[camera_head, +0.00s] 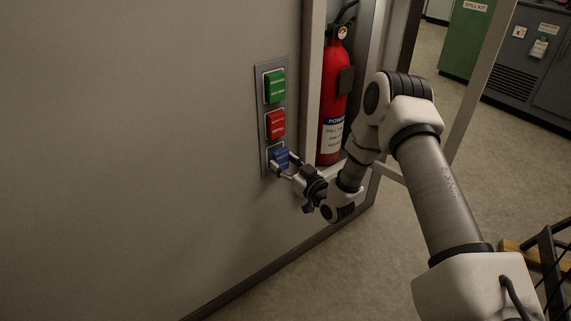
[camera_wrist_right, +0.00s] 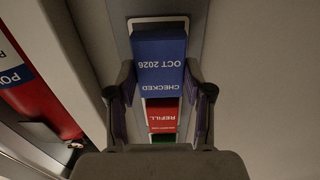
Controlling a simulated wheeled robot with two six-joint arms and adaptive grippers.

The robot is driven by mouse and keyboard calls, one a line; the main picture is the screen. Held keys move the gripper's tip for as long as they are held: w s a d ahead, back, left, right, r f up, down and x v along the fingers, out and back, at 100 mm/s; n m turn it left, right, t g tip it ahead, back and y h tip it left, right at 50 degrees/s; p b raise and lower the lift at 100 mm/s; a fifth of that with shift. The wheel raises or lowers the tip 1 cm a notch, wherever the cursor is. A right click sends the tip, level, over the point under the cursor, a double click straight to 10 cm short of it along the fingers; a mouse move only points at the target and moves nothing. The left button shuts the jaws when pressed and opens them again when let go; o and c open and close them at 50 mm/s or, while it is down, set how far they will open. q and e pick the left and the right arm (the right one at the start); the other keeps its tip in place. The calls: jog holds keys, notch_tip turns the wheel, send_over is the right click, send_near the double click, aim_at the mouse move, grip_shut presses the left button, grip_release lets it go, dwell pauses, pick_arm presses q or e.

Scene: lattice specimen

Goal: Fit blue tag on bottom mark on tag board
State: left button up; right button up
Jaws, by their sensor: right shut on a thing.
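The tag board (camera_head: 262,92) is a narrow grey vertical plate on the wall. A green tag (camera_head: 275,87) is at its top mark and a red tag (camera_head: 276,125) at its middle mark. My right gripper (camera_head: 285,165) is shut on the blue tag (camera_head: 280,157) at the bottom mark. In the right wrist view the blue tag (camera_wrist_right: 159,62) reads "CHECKED OCT 2026" upside down, between the two fingers. A light border shows at its far edge. Whether it touches the board cannot be told. The red tag (camera_wrist_right: 162,116) shows below it there. My left gripper is out of view.
A red fire extinguisher (camera_head: 333,95) stands in a framed recess just right of the board, close to my right arm. The wall (camera_head: 150,130) left of the board is bare. A green cabinet (camera_head: 464,40) and grey cabinets stand farther back.

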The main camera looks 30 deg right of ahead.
jog(key=shift+w+b, duration=0.4)
jog(key=shift+w, duration=0.4)
dwell(0.4)
dwell(0.5)
jog(key=o, duration=1.2)
jog(key=shift+c, duration=0.2)
jog(key=o, duration=0.4)
